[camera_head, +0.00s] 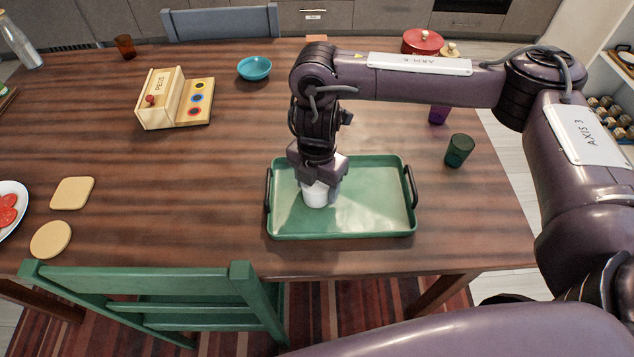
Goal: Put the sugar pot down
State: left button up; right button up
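A white sugar pot (315,195) is at the green tray (382,208), in the left half of it. My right gripper (318,183) points down from above and its fingers are around the upper part of the pot. The pot looks upright. Whether its base touches the tray, and whether the fingers press on it, I cannot tell for sure. The pot's top is hidden by the gripper. My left gripper is not in view.
A dark green cup (459,150) and a purple cup (438,115) stand right of the tray. A blue bowl (254,68) and a wooden box (160,98) are farther back left. A green chair (160,290) stands at the front edge.

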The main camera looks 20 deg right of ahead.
jog(key=o, duration=0.3)
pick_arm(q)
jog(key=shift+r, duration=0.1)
pick_arm(e)
jog(key=shift+r, duration=0.15)
jog(key=shift+w+r, duration=0.1)
jog(key=shift+r, duration=0.25)
notch_tip(320, 180, up, 5)
jog(key=shift+r+p, duration=0.1)
jog(key=shift+p, duration=0.7)
notch_tip(320, 180, up, 5)
jog(key=shift+r+p, duration=0.15)
jog(key=shift+p, duration=0.25)
jog(key=shift+r, duration=0.4)
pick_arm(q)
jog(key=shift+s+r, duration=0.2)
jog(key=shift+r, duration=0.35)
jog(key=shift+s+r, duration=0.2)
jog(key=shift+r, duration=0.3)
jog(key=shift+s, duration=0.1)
